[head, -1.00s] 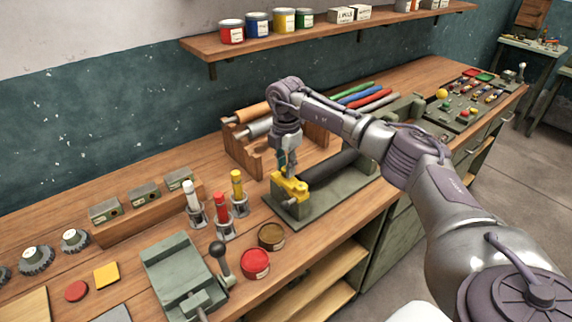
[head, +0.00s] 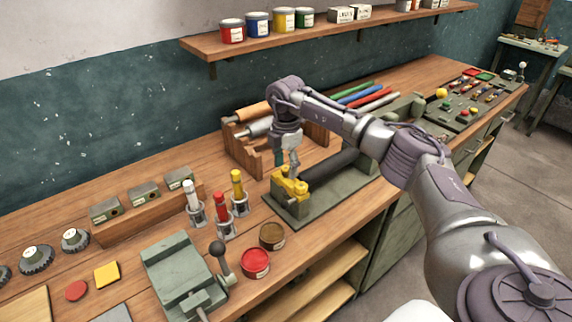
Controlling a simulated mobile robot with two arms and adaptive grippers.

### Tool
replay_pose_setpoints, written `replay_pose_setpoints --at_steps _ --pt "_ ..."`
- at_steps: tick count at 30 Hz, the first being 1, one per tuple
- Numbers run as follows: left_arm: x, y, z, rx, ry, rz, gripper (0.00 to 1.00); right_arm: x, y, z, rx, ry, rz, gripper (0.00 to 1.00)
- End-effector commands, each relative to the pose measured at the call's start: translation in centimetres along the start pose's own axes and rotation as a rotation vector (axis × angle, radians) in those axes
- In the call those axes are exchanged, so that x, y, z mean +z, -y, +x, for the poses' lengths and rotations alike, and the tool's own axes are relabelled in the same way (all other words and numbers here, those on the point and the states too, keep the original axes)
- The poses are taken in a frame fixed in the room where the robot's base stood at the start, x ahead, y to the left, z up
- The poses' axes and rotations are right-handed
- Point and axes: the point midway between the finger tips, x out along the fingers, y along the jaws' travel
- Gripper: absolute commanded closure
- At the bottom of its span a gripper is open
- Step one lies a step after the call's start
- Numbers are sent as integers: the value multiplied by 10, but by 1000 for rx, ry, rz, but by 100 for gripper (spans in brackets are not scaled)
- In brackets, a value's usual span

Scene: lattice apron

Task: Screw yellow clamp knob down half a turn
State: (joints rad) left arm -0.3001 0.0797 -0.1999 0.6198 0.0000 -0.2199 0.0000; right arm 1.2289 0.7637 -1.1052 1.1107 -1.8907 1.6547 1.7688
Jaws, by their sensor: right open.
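The yellow clamp knob (head: 291,187) is a lobed knob at the near left end of a green press-like fixture (head: 322,201) with a dark roller, on the wooden bench. My right gripper (head: 287,172) comes down from above and is open, with its fingertips at the knob. One finger is at the knob's left side; the other is partly hidden, so I cannot tell whether they touch it. My left gripper is not in view.
Upright white, red and yellow sticks in holders (head: 240,206) stand left of the fixture. An open brown tin (head: 272,237) and a red tin (head: 255,263) stand in front. A rack with rolls (head: 240,150) is behind. A green vise-like device (head: 180,275) is at front left.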

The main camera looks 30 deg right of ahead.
Motion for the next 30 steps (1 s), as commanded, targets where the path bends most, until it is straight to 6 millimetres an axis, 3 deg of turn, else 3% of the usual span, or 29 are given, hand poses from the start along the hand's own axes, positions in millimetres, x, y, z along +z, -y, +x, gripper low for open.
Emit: replay_pose_setpoints --at_steps 5,15,21,30 --pt "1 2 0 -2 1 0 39 0 0 -9 1 0 -1 47" --pt "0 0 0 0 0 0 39 0 -1 -78 4 0 -1 47" --pt "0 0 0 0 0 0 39 0 -1 -109 2 0 0 47" --pt "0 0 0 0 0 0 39 0 0 -120 0 0 1 47"
